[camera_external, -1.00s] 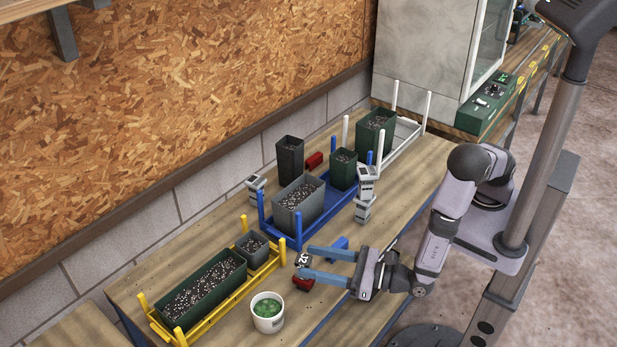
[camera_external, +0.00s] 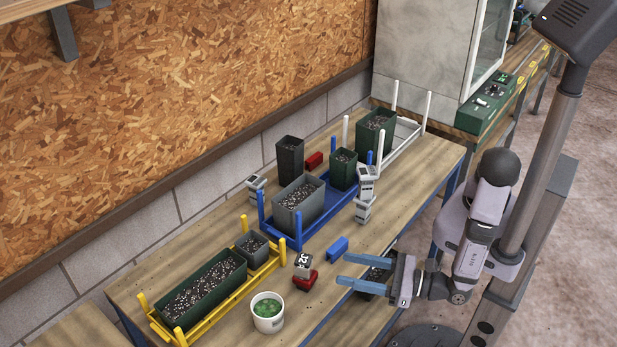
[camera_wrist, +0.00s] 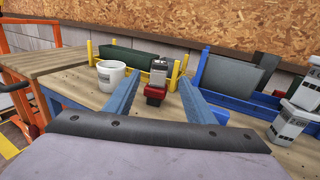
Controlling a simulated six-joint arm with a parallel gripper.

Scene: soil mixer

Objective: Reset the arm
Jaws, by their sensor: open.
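My gripper (camera_external: 342,270) is open with nothing between its blue fingers, at the front edge of the table (camera_external: 405,212). It also shows in the wrist view (camera_wrist: 163,102). A grey-and-white block marked 32 (camera_external: 303,262) stands on a red block (camera_external: 305,281), just left of the fingertips and apart from them. In the wrist view the same stack, with its grey top (camera_wrist: 158,72) and red base (camera_wrist: 155,95), shows beyond and between the fingers.
A white pot (camera_external: 268,318), a yellow rack (camera_external: 212,319) with soil-filled planters, a blue rack (camera_external: 322,218) with planters and a white rack (camera_external: 405,138) stand on the table. A blue block (camera_external: 338,247) lies near the fingers. Stacked grey blocks (camera_external: 365,190) stand at right.

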